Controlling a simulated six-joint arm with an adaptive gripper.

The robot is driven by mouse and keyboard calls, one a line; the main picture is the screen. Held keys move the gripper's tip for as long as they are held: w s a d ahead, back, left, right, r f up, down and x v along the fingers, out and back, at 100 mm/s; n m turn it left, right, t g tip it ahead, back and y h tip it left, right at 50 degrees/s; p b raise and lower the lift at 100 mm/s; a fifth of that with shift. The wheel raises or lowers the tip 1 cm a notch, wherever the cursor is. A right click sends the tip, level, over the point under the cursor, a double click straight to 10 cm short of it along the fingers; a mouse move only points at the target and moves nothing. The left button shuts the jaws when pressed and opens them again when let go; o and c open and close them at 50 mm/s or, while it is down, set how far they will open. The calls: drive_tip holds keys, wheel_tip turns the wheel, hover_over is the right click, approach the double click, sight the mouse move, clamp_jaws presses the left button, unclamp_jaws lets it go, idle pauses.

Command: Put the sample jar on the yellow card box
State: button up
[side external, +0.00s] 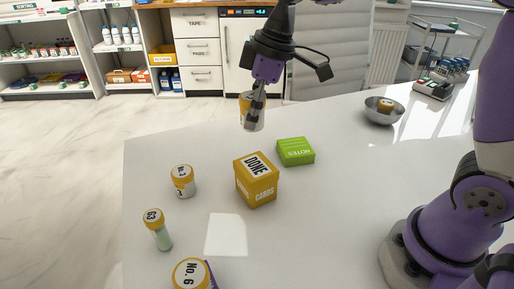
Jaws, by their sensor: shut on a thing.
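The sample jar (245,121), with a yellow lid and pale body, hangs upright in my gripper (256,104). My gripper is shut on it, and a finger covers part of the jar. The yellow card box (257,190), marked DONE on top and CARDS on its side, stands on the white table (340,215). The jar shows above the box in the picture and apart from it. Nothing lies on the box top.
A green NOTES block (296,152) sits right behind the box. A yellow-lidded jar (183,182), a G3 tube (159,234) and a No. 6 jar (190,274) stand left and in front. A grey bowl (374,113) with a yellow-orange item stands far right.

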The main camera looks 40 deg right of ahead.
drive_tip(key=s+a+r+n+g, duration=0.1)
drive_tip(key=s+a+r+n, duration=0.3)
drive_tip(key=s+a, duration=0.5)
drive_tip(key=n, duration=0.2)
hover_over(251, 167)
drive_tip(key=d, duration=0.1)
drive_tip(key=shift+y, duration=0.3)
drive_tip(key=f, duration=0.7)
drive_tip(key=shift+s+f, duration=0.25)
drive_tip(key=shift+f, duration=0.05)
drive_tip(key=shift+w+f, duration=0.1)
drive_tip(key=shift+f, duration=1.95)
drive_tip(key=shift+f, duration=0.1)
drive_tip(key=o, duration=1.2)
drive_tip(key=shift+c, duration=0.2)
